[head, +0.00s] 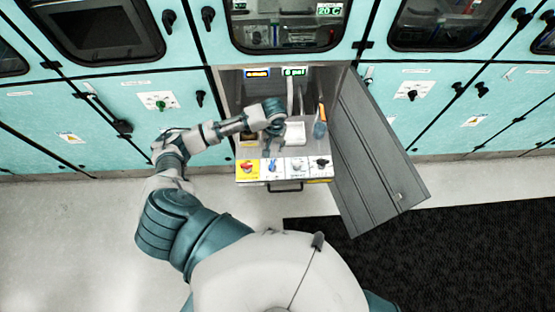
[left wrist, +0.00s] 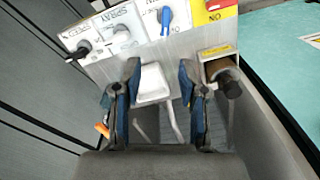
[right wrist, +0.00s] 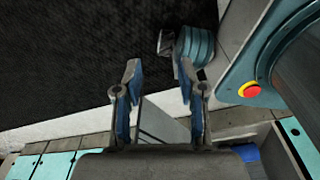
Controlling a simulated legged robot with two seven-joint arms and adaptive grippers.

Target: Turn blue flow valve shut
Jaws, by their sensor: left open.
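The blue flow valve (head: 272,165) is a small blue handle on a white label, on the front panel of the pulled-out module. It also shows in the left wrist view (left wrist: 166,19), beyond the fingertips, with its handle roughly upright in that picture. My left gripper (head: 273,150) is over the module, behind the panel and near the valve, not touching it. In the left wrist view its fingers (left wrist: 160,82) are apart, with a white block (left wrist: 154,80) seen between them. My right gripper (right wrist: 160,80) is open and empty in the right wrist view; the head view does not show it.
A brown-and-black cylinder (left wrist: 223,78) stands beside the left fingers. The grey cabinet door (head: 375,150) hangs open to the right. The floor in front (head: 80,230) is clear.

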